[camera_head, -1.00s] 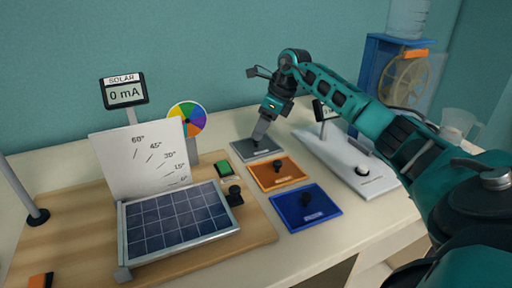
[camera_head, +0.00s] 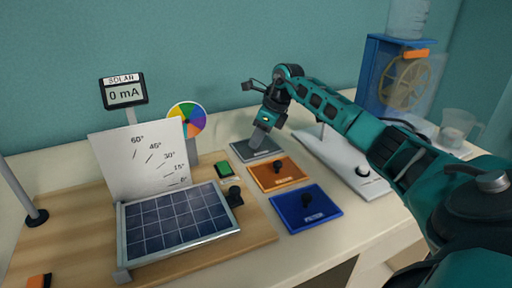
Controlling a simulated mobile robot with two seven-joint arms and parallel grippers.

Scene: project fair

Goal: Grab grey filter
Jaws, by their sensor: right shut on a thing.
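The grey filter (camera_head: 244,151) is a flat grey plate on the table, behind the orange filter. My right gripper (camera_head: 258,139) points down at its middle, with the fingers shut on it; the fingers hide its knob. The plate appears to lie flat at table level. The orange filter (camera_head: 290,178) and the blue filter (camera_head: 298,219), each with a black knob, lie in a row in front of it. My left gripper is not in view.
A solar panel (camera_head: 175,222) with an angle board (camera_head: 130,165) and a 0 mA meter (camera_head: 124,92) stands on a wooden board at left. A colour wheel (camera_head: 187,119) stands behind. A white sloped unit (camera_head: 345,165) and a blue wheel stand (camera_head: 372,70) are at right.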

